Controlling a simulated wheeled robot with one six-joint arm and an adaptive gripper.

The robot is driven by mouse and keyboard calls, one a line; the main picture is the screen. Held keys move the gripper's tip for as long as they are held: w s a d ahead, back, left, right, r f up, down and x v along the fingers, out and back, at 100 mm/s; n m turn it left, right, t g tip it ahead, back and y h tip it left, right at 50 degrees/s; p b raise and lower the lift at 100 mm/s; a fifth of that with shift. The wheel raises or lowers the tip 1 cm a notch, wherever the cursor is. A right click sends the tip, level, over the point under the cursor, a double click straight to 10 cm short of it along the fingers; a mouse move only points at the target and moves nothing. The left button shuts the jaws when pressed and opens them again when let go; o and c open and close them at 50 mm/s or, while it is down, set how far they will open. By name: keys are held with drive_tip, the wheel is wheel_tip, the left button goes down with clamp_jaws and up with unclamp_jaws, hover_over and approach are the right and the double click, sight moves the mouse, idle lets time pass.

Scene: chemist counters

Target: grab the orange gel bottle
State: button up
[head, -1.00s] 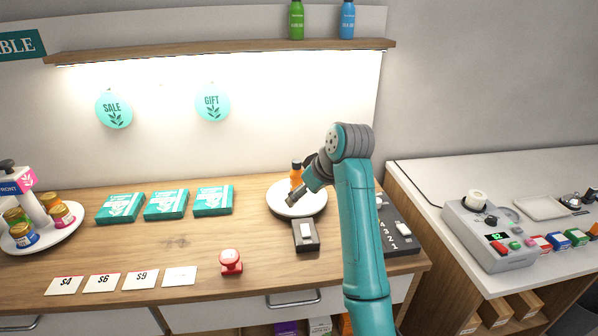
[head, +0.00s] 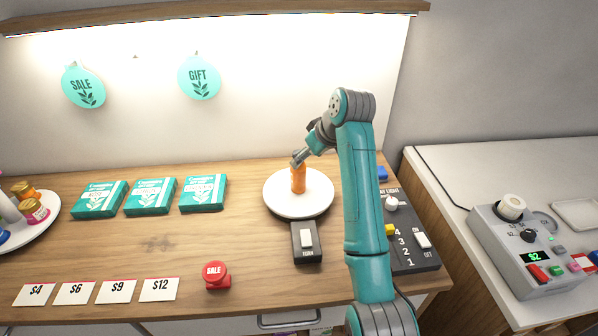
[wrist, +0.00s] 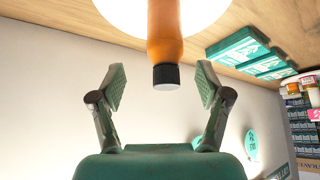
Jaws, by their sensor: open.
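The orange gel bottle (head: 298,180) stands upright on a round white turntable (head: 275,205) on the wooden counter. My gripper (head: 299,158) is at the top of the bottle in the head view, hiding its cap. In the wrist view my gripper (wrist: 159,87) is open, with one finger on each side of the bottle's black cap (wrist: 166,76). Clear gaps show between the cap and both pads. The orange body (wrist: 164,30) lies beyond the fingertips, over the white disc (wrist: 205,14).
A box with a white switch (head: 306,240) adjoins the turntable's front. A dark control panel (head: 408,258) with knobs is to the right. Teal boxes (head: 150,196) and a red SALE button (head: 216,274) are to the left. The shelf (head: 200,12) runs above.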

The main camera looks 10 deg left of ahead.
sight(302, 165)
drive_tip(key=shift+s+x, duration=0.2)
drive_tip(key=shift+x, duration=1.45)
drive_tip(key=shift+s+x, duration=0.2)
drive_tip(key=shift+x, duration=1.45)
drive_tip(key=shift+a, duration=0.1)
drive_tip(key=shift+c, duration=0.2)
drive_tip(key=c, duration=1.3)
drive_tip(key=shift+o, duration=0.2)
